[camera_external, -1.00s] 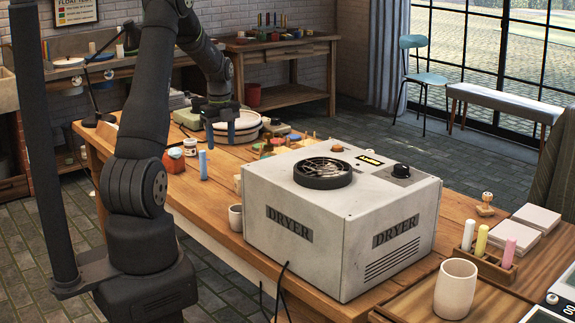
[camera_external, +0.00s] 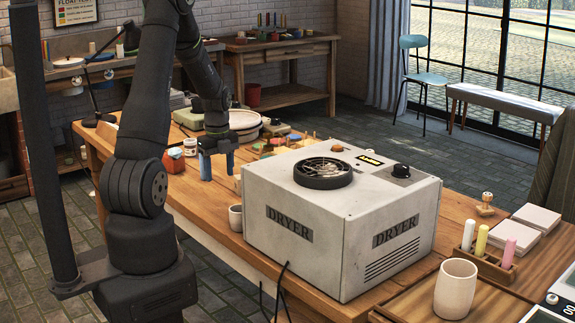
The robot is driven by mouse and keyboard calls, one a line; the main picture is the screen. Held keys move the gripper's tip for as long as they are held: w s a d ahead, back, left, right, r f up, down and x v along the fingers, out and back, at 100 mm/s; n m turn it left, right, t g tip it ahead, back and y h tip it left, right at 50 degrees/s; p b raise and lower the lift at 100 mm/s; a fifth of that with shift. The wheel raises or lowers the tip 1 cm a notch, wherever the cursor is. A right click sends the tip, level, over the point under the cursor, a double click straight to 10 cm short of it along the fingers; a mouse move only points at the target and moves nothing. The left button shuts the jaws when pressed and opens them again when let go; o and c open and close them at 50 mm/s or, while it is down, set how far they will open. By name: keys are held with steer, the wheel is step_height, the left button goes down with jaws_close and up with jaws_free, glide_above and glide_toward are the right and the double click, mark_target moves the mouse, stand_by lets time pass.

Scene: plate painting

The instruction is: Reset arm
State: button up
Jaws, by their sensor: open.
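My gripper (camera_external: 217,170) points down over the wooden table (camera_external: 206,212), left of the dryer. Its two blue fingers are apart, so it is open. The left finger covers the spot where a small upright light-blue stick stood, and I cannot tell whether the stick is behind or between the fingers. My arm reaches over from the left.
The white dryer box (camera_external: 390,271) with a round grille fills the table's middle. A small cup (camera_external: 235,217) stands beside it. A red-orange pot (camera_external: 174,160) and white jar (camera_external: 190,146) are left of my gripper. A beige cup (camera_external: 456,288) stands at front right.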

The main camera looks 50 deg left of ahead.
steer(key=a+f, duration=0.2)
steer(key=a, duration=0.1)
steer(key=a+f, duration=0.1)
steer(key=a, duration=0.1)
steer(key=shift+s, duration=0.4)
steer(key=shift+o, duration=0.3)
